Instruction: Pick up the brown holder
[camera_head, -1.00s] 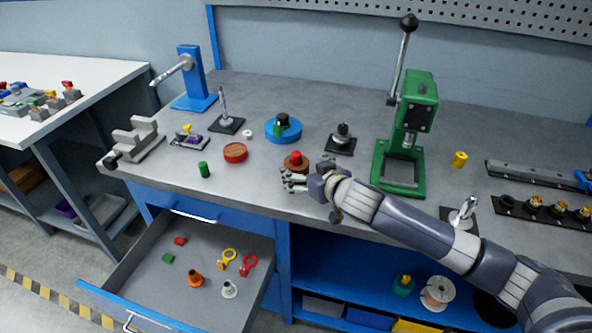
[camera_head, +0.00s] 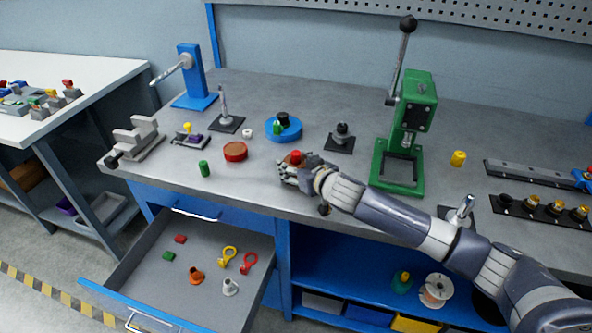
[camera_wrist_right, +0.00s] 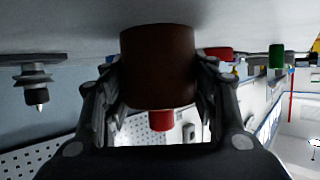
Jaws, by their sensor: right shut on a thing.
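The brown holder (camera_wrist_right: 158,65) is a dark brown cylinder with a red piece (camera_wrist_right: 161,120) at one end. It fills the middle of the right wrist view, between the fingers. In the head view the red piece (camera_head: 296,157) shows above my right gripper (camera_head: 288,171), which hides most of the brown body. My right gripper also shows in the wrist view (camera_wrist_right: 158,92), shut on the brown holder from its sides. The holder is at or just above the grey bench top; I cannot tell which. My left gripper is not in view.
A red-brown round piece (camera_head: 235,151), a green cylinder (camera_head: 204,168) and a blue round base (camera_head: 283,129) stand nearby. A black-based fixture (camera_head: 341,139) and the green press (camera_head: 401,140) are to the right. An open drawer (camera_head: 190,270) lies below the bench's front edge.

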